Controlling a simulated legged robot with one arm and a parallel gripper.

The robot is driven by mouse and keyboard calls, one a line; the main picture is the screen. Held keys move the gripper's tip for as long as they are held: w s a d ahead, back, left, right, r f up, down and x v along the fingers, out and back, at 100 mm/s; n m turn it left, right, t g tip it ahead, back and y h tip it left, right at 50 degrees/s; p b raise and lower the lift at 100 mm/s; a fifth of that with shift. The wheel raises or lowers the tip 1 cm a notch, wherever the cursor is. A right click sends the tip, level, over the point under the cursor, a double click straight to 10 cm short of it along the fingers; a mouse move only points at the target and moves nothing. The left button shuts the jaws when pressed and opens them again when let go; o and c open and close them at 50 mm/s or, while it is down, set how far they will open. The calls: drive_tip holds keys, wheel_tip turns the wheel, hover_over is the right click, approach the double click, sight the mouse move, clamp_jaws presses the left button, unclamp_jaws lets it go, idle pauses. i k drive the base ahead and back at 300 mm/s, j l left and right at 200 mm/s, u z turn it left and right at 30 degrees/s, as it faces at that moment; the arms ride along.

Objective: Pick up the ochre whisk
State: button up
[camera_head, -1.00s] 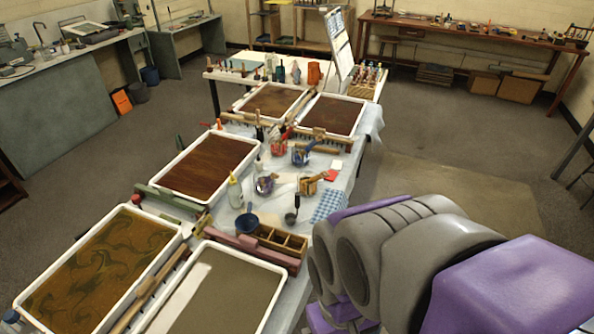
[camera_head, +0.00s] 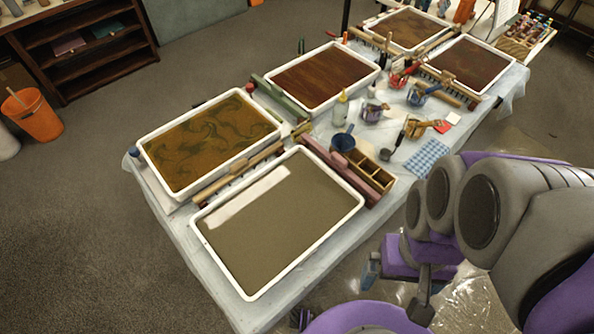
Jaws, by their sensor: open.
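An ochre-orange item (camera_head: 428,126), which may be the ochre whisk lying by or in a small pot, sits on the right part of the covered table. It is too small to tell its exact form. A similar tan-handled item rests over a blue pot (camera_head: 417,97) just behind it, and a red one (camera_head: 405,74) lies further back. My gripper (camera_head: 396,291) hangs low at the right, beyond the table's right edge, with its fingers apart and nothing seen between them. It is well apart from these items.
The table holds a grey tray (camera_head: 226,277), a swirled ochre tray (camera_head: 141,147) and several brown trays. A wooden divided box (camera_head: 373,170), a dark blue pot (camera_head: 343,141) and a checkered cloth (camera_head: 428,158) lie near its right edge. An orange bucket (camera_head: 34,115) stands on the floor at left.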

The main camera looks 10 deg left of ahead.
sight(429, 124)
drive_tip(key=l+u, duration=0.1)
drive_tip(key=l, duration=0.3)
drive_tip(key=i+l+u, duration=0.1)
drive_tip(key=i+l, duration=0.2)
drive_tip(key=i+l+u, duration=0.15)
drive_tip(key=l, duration=0.4)
drive_tip(key=i+j, duration=0.1)
drive_tip(key=i, duration=0.15)
